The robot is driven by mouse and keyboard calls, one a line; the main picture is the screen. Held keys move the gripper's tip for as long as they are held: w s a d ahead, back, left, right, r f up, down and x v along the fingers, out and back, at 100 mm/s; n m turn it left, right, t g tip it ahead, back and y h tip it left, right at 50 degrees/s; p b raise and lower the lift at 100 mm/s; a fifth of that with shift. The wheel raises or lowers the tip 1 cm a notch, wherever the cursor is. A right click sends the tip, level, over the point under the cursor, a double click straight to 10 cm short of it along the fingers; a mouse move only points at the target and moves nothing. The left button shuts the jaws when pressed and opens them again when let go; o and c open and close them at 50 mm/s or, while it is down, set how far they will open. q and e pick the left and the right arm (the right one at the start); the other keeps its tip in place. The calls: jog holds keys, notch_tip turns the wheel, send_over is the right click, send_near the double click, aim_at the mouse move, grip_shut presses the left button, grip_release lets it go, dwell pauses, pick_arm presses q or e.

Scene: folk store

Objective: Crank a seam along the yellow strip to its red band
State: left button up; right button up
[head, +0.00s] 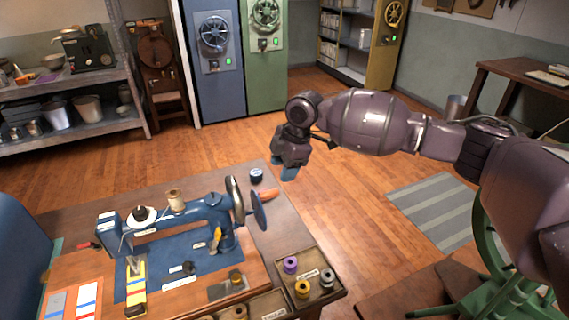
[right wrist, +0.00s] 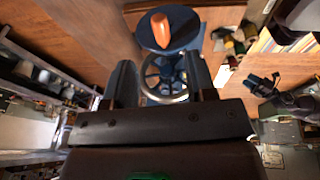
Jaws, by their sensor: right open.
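A blue sewing machine (head: 205,215) stands on the wooden table. Its spoked handwheel (head: 236,201) and blue crank disc (head: 259,208) are at its right end. An orange crank handle (head: 268,194) sticks out from the disc. The yellow strip (head: 136,281) lies under the needle end; its red band is too small to make out clearly. My right gripper (head: 286,169) is open and empty, above and beyond the crank. In the right wrist view, the orange handle (right wrist: 161,30) shows ahead, between the lines of the open fingers (right wrist: 161,82), apart from them. My left gripper is out of view.
A tray (head: 318,261) with thread spools is at the table's front right. Strips with red and blue bands (head: 88,298) lie at the left.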

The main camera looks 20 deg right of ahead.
aim_at(274, 190)
jog(key=b+x, duration=0.2)
jog(key=x, duration=0.2)
jog(key=shift+s, duration=0.1)
jog(key=shift+f, duration=0.4)
jog(key=b+x, duration=0.2)
jog(key=x, duration=0.1)
jog(key=shift+f, duration=0.15)
jog(key=shift+a, duration=0.1)
jog(key=shift+w, duration=0.2)
jog(key=shift+s, duration=0.1)
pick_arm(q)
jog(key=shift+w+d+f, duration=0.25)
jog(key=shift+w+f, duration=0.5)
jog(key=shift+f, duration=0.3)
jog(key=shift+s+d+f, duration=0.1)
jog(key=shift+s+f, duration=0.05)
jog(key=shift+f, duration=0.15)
pick_arm(e)
jog(key=c, duration=0.8)
